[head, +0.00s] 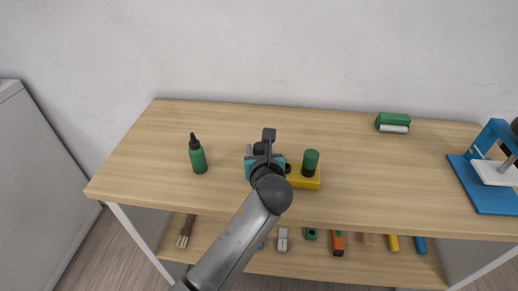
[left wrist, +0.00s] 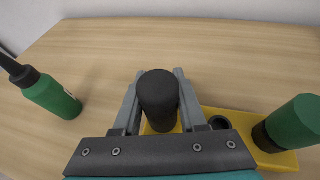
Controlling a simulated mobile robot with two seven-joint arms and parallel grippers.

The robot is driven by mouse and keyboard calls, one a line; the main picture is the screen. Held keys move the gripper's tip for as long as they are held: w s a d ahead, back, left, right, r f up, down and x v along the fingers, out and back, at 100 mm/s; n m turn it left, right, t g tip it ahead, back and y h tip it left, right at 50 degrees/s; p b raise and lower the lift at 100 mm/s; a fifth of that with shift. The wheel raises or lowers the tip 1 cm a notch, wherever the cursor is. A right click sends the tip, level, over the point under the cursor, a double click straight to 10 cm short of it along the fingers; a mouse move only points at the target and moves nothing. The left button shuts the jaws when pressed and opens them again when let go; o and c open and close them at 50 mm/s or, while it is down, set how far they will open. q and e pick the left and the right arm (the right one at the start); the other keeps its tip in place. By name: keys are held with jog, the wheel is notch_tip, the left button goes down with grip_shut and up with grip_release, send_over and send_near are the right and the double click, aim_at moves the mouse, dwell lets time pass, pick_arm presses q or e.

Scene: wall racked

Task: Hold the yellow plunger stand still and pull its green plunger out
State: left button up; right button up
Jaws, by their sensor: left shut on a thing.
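The yellow plunger stand (head: 305,182) lies on the wooden table, partly hidden in the head view by my left arm. In the left wrist view, the yellow stand (left wrist: 243,121) carries a black post (left wrist: 158,96), a dark round hole and the green plunger. The green plunger (head: 311,157) stands upright at the stand's right end; it also shows in the left wrist view (left wrist: 296,122), with a dark lower part in the stand. My left gripper (left wrist: 159,72) is shut on the black post, one finger on each side. My right gripper is in neither view.
A green bottle with a dark nozzle (head: 198,155) stands left of my left gripper. A green and white object (head: 393,122) lies at the back right. A blue stand (head: 485,185) is at the right end. A lower shelf (head: 300,262) holds several tools.

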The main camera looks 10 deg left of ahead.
pick_arm(q)
grip_shut()
jog(key=shift+o, duration=2.3)
grip_release()
grip_shut()
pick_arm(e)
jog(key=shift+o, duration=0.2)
